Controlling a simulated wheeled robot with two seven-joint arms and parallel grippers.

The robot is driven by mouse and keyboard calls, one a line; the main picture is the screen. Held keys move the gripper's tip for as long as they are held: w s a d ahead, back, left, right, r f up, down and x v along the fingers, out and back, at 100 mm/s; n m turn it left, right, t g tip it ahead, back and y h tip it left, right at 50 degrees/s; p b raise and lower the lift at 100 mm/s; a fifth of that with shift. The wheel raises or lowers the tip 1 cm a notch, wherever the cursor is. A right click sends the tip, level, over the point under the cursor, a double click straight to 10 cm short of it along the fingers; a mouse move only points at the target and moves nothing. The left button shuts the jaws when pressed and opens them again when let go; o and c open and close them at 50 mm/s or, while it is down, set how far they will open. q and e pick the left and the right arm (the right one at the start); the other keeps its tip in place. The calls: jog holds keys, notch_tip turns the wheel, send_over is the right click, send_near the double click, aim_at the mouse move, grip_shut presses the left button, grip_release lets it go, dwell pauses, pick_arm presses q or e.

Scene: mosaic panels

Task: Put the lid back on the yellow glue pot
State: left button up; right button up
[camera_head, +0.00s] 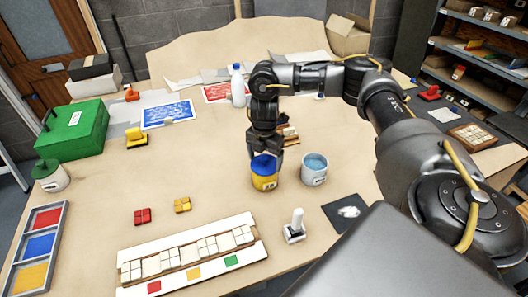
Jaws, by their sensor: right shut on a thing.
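The yellow glue pot (264,183) stands upright near the middle of the table. A blue lid (262,165) is at its top, in line with the rim. I cannot tell whether the lid is fully seated or just above the rim. My right gripper (265,157) points down over the pot and is shut on the blue lid. Its fingers hide part of the lid. My left gripper is not in view.
A white pot with a blue top (314,169) stands close to the right of the yellow pot. A white-handled tool (295,226) and a dark mat (347,212) are nearer the front. A tile panel (190,253) lies front left.

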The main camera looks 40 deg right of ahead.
jog(key=shift+p, duration=0.3)
dwell(0.5)
jog(key=o, duration=0.8)
jog(key=shift+r+p, duration=3.55)
jog(key=shift+p, duration=0.5)
grip_shut()
